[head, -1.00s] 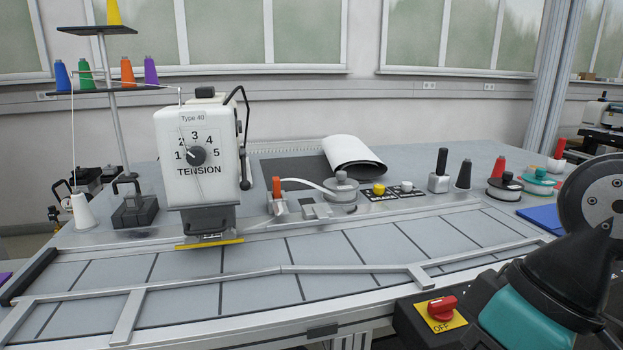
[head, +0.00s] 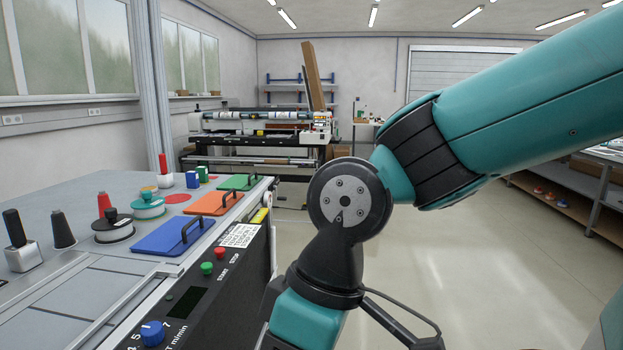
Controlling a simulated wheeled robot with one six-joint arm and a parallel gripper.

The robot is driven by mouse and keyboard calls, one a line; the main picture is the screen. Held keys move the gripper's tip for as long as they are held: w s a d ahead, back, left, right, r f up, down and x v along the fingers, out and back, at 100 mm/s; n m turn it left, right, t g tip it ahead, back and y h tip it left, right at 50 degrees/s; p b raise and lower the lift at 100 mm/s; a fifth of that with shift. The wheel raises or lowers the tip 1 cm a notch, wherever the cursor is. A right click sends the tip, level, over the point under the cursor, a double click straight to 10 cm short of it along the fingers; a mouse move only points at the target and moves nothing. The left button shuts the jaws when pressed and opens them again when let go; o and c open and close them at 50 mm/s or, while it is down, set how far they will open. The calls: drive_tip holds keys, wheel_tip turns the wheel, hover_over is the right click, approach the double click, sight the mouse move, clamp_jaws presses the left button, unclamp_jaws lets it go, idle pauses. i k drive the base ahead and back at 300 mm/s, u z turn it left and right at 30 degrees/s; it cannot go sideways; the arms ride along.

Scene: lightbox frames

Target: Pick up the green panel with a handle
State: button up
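The green panel (head: 243,183) lies flat at the far right corner of the grey table. It has a dark handle on its right side, near the table's edge. An orange panel (head: 206,203) and a blue panel (head: 166,237), each with a dark handle, lie in a row nearer to me. My teal arm crosses the right half of the head view, well to the right of the panels. My gripper cannot be made out in this view.
A control box with buttons and a blue knob (head: 152,333) runs along the table's right side. A green block (head: 202,173) and a red-topped post (head: 164,170) stand near the green panel.

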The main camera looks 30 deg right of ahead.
sight(243, 183)
drive_tip(key=z, duration=0.6)
drive_tip(key=i, duration=0.35)
drive_tip(key=z, duration=0.75)
drive_tip(key=i, duration=2.3)
drive_tip(key=u, duration=1.2)
drive_tip(key=i, duration=0.75)
drive_tip(key=u, duration=0.55)
